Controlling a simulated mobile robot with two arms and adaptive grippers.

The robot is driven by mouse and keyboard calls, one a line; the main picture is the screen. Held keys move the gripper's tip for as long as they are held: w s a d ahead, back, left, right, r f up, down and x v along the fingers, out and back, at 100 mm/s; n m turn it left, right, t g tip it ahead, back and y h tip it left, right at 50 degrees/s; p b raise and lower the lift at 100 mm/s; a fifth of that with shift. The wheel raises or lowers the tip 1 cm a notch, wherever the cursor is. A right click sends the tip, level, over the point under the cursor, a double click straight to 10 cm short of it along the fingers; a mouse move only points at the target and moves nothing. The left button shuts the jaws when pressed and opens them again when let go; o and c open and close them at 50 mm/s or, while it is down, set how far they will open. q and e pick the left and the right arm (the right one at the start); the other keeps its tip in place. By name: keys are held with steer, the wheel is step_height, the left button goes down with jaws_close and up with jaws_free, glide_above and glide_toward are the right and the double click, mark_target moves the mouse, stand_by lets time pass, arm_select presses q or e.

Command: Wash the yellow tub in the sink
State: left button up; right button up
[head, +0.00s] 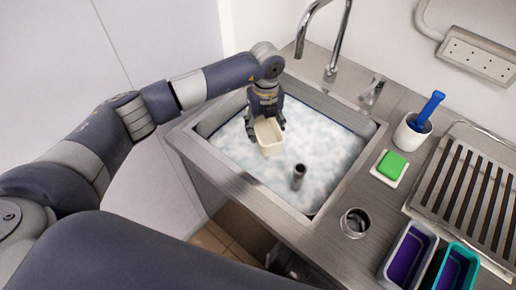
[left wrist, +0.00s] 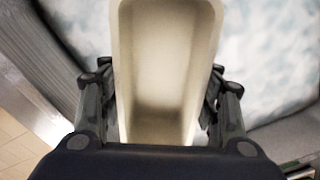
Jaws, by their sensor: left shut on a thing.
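The tub (head: 268,133) is pale yellow and looks empty inside. My left gripper (head: 266,115) is shut on it and holds it over the left part of the foamy water in the sink (head: 236,165). In the left wrist view the tub (left wrist: 165,70) stands between the two fingers of the gripper (left wrist: 158,105), with its open inside facing the camera. I cannot tell whether its bottom touches the foam. My right gripper is not in view.
A dark upright pipe (head: 298,177) stands in the foam. A tap (head: 337,45) rises behind the sink.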

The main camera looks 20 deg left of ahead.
arm_select(q)
steer(key=shift+r+p, duration=1.55)
steer(key=shift+r, duration=1.2)
step_height(320, 180, up, 3)
steer(key=shift+p, duration=0.95)
